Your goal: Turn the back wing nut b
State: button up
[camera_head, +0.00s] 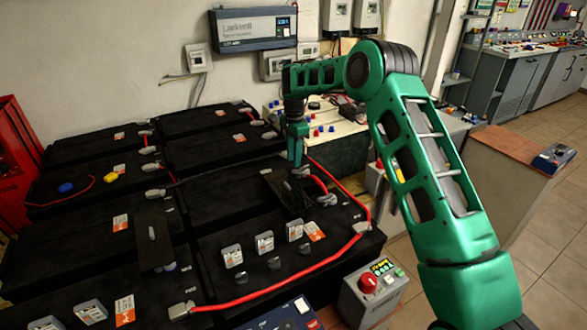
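My gripper (296,160) points down from my green arm, over the right side of the black battery bank (225,190). Its fingertips are small and dark here, so I cannot tell whether they are open or shut. A grey terminal fitting (302,172) with a red cable sits just beside and below the fingertips; contact cannot be made out. A second grey fitting (327,200) lies nearer the front right. Any wing nut at these fittings is too small to make out, and no label b is readable. The gripper partly covers the area behind it.
A long red cable (285,287) runs along the front right battery. A grey box with a red button (368,285) stands at the front right. A wooden-topped counter (510,150) is to the right, with open tiled floor beyond.

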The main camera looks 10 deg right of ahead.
aim_at(300, 172)
jog(key=shift+f, duration=2.35)
grip_shut()
